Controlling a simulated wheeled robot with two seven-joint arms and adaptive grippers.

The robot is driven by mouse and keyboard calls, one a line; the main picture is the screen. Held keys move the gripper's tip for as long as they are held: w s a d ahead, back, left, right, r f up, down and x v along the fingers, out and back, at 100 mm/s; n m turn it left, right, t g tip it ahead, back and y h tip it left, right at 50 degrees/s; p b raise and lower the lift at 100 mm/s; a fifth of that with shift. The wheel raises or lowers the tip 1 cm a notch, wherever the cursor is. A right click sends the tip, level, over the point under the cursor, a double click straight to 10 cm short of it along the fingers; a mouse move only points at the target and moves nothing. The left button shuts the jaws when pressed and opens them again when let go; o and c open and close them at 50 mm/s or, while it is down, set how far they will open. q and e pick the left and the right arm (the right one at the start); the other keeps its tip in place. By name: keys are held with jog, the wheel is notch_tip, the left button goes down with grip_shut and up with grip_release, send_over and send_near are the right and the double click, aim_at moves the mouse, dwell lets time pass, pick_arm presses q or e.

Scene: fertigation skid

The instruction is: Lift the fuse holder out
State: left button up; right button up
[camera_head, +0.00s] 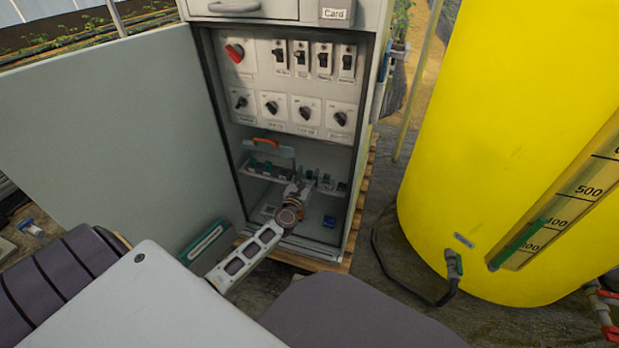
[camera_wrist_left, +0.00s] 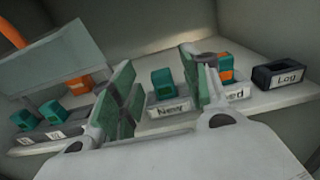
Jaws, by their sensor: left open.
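My left gripper (camera_head: 299,188) reaches into the open cabinet at shelf height; it is open, and its two fingers stand apart in the left wrist view (camera_wrist_left: 160,92). Between the fingers, farther off, a teal block (camera_wrist_left: 163,84) stands in a tray labelled "New" (camera_wrist_left: 170,111). Two teal blocks (camera_wrist_left: 52,112) and an orange block (camera_wrist_left: 77,84) sit on the left. A teal and orange block (camera_wrist_left: 226,67) stands partly behind the right finger, its label partly hidden. I cannot tell which block is the fuse holder. Nothing is visibly held.
A grey-green cover with an orange handle (camera_head: 267,145) is tilted above the shelf's left part. A black box labelled "Log" (camera_wrist_left: 279,77) stands at the right. A blue item (camera_head: 329,222) lies on the cabinet floor. The cabinet door (camera_head: 110,130) is open; a yellow tank (camera_head: 500,130) stands right.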

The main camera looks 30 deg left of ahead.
pick_arm(q)
jog(key=shift+w+a, duration=0.1)
jog(key=shift+w, duration=0.5)
jog(key=shift+c, duration=0.4)
jog(key=c, duration=0.9)
